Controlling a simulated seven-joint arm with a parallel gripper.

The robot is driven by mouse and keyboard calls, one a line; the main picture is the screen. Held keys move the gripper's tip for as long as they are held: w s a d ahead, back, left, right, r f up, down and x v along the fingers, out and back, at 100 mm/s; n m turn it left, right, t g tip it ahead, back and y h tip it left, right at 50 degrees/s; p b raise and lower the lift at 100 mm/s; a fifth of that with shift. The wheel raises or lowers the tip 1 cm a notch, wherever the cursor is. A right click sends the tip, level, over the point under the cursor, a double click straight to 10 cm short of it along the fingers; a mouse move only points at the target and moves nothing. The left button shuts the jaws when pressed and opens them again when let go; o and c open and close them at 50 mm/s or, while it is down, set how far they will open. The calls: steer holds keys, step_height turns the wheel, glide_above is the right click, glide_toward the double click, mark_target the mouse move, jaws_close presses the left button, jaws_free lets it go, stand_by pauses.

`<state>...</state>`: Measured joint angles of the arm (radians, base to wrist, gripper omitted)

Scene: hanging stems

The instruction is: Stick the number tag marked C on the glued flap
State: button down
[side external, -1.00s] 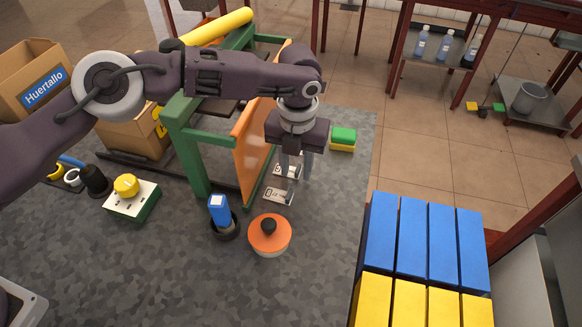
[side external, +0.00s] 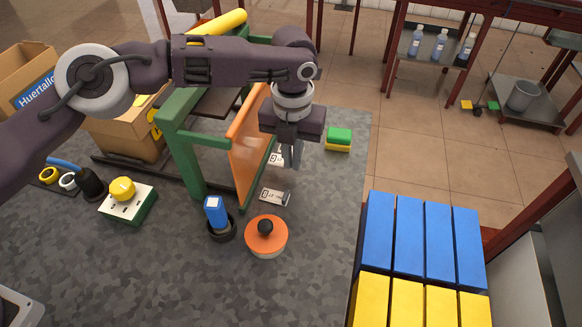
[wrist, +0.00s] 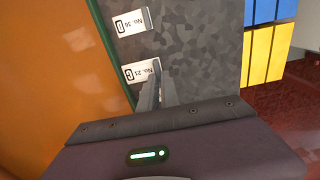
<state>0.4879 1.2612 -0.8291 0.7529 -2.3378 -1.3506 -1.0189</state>
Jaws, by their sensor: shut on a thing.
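My gripper (side external: 291,160) is shut on the edge of the white number tag marked C (wrist: 143,72), which also reads No. 23 in the wrist view. In the side view this tag (side external: 276,159) shows partly, beside the fingers and close to the orange panel. A second tag, marked D (wrist: 132,23), lies on the grey mat; it also shows in the side view (side external: 273,197). The orange panel (side external: 249,150) hangs tilted from a green frame and looks like the flap. I cannot make out the glue on it.
An orange disc with a black knob (side external: 265,236) and a blue block in a dark cup (side external: 217,216) stand in front of the frame (side external: 187,150). A green and yellow block (side external: 339,140) lies to the right. Blue and yellow bars (side external: 424,240) fill the lower right.

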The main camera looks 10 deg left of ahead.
steer(key=s+r+n, duration=0.1)
steer(key=s+r, duration=0.3)
steer(key=r, duration=0.4)
steer(key=s+r, duration=0.4)
steer(key=r, duration=0.5)
steer(key=s+a+r+m, duration=0.1)
steer(key=s+a+r, duration=0.25)
steer(key=a, duration=0.55)
steer(key=s+a+r+m, duration=0.15)
steer(key=a+r, duration=0.35)
steer(key=a, duration=0.5)
steer(key=w+a+f+n, duration=0.1)
steer(key=w+a+f, duration=0.3)
steer(key=a, duration=0.5)
steer(key=w+a+f+n, duration=0.1)
steer(key=w+a+f, duration=0.25)
steer(key=a, duration=0.55)
steer(key=shift+w+f, duration=0.25)
steer(key=shift+f, duration=1.2)
steer(key=shift+w+f, duration=0.2)
steer(key=shift+f, duration=1.25)
steer(key=shift+f, duration=0.5)
steer(key=c, duration=1.5)
jaws_free()
